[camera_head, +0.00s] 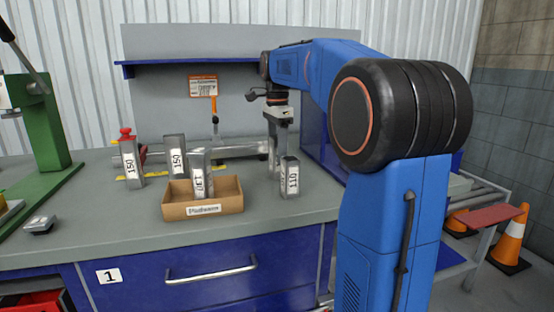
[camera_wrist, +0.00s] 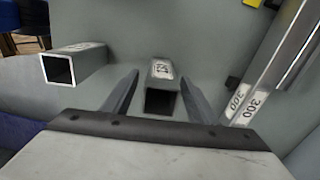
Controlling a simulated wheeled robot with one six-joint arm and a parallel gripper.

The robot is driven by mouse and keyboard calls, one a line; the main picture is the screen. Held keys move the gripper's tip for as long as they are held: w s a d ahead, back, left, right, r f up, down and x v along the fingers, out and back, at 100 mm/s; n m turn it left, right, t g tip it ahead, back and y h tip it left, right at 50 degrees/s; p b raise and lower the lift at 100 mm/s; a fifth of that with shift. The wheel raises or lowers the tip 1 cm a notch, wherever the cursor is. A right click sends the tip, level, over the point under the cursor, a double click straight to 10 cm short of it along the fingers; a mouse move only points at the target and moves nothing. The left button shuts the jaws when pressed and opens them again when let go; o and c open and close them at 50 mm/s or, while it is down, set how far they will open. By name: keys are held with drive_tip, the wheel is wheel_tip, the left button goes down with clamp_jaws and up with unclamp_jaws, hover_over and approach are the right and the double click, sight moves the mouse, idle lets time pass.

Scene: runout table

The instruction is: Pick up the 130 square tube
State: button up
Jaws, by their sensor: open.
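My gripper (camera_head: 276,165) points down over the table behind the 110 tube (camera_head: 290,178). In the wrist view my gripper (camera_wrist: 159,82) is open, with one finger on each side of a short grey square tube (camera_wrist: 160,99). This tube stands between the fingers with its open end towards the camera; it appears free of both. Its label is too small and slanted to read surely, so I cannot confirm it is the 130 tube. In the head view the fingers largely hide it. Another square tube (camera_wrist: 80,62) stands to the left in the wrist view.
A cardboard box (camera_head: 204,207) holds one upright tube (camera_head: 199,172). Long tubes marked 300 (camera_wrist: 265,80) lie close on the right in the wrist view. A green machine (camera_head: 38,125) stands far left.

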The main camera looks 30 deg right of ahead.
drive_tip(key=c, duration=1.2)
drive_tip(key=shift+c, duration=0.2)
drive_tip(key=shift+r, duration=0.1)
